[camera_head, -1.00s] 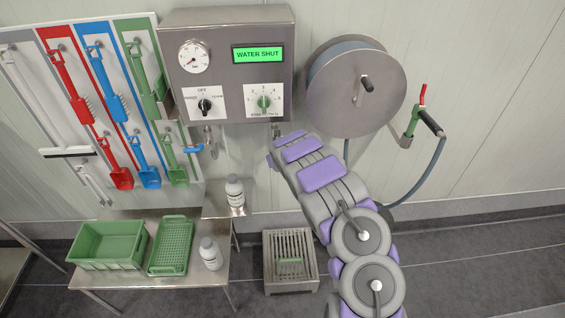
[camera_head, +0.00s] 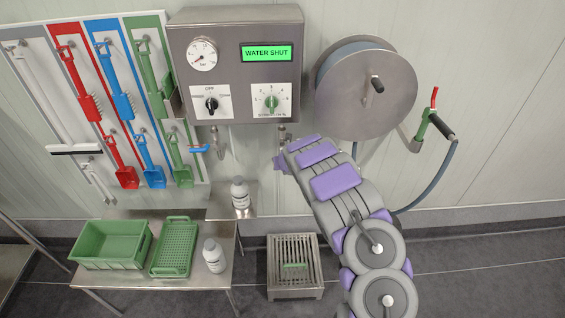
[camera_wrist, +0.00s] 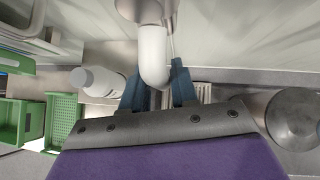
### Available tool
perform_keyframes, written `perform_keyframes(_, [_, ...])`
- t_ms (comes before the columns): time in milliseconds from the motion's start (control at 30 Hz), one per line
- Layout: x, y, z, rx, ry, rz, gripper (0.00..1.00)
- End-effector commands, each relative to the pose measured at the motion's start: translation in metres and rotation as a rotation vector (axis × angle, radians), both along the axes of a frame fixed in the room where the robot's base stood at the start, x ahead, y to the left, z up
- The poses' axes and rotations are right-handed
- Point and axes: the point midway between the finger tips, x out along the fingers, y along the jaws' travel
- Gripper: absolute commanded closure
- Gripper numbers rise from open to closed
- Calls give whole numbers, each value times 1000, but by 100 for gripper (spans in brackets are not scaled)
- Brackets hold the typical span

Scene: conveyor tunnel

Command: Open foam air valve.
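Under the steel control box (camera_head: 181,60), a short pipe with a blue lever (camera_head: 199,149) hangs at the left. A second small metal fitting (camera_head: 283,136) hangs under the box's right side, just above the end of my arm. I cannot tell from any label which is the foam air valve. My gripper (camera_wrist: 157,72) is open, with one blue-grey finger on each side of the pipe's lower end. Contact with it cannot be told. In the head view my arm hides the fingers.
A hose reel (camera_head: 350,100) and a green valve with a red lever (camera_head: 424,123) are at the right.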

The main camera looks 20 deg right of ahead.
Motion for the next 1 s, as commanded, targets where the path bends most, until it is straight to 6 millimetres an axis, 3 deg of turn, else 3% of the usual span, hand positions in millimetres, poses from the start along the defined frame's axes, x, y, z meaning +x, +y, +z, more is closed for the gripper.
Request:
perform_keyframes(167, [0,0,3,-1,-4,-1,55])
perform_keyframes(567, [-3,0,11,-4,-9,1,55])
perform_keyframes(1000, [-35,0,43,-6,-8,-2,55])
